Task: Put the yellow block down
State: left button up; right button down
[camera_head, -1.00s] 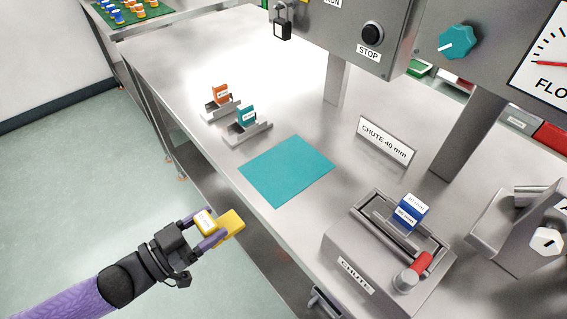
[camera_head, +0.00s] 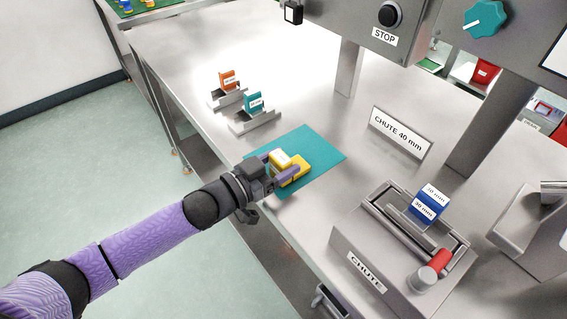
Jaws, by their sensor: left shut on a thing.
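The yellow block (camera_head: 298,169) is L-shaped with a white label on one face. My left gripper (camera_head: 283,167) is shut on it, with purple fingers on either side. The block is over the teal mat (camera_head: 322,147) on the steel bench. I cannot tell whether it touches the mat. The gripper and fingers hide part of the block and the mat's left corner. My right gripper is not in view.
An orange block (camera_head: 227,80) and a teal block (camera_head: 253,102) stand in metal holders behind the mat. A blue block (camera_head: 429,202) sits on the chute fixture (camera_head: 352,240) at the right. A CHUTE 40 mm sign (camera_head: 399,134) stands beyond the mat. Bare bench lies between.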

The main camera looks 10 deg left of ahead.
pick_arm(q)
jog(key=shift+w+d+f, duration=0.2)
jog(key=shift+w+d, duration=0.15)
jog(key=shift+w, duration=0.05)
jog(key=shift+s+a+r, duration=0.1)
jog(key=shift+f, duration=0.2)
jog(key=o, duration=1.3)
jog(key=shift+o, duration=0.2)
jog(key=shift+r, duration=0.15)
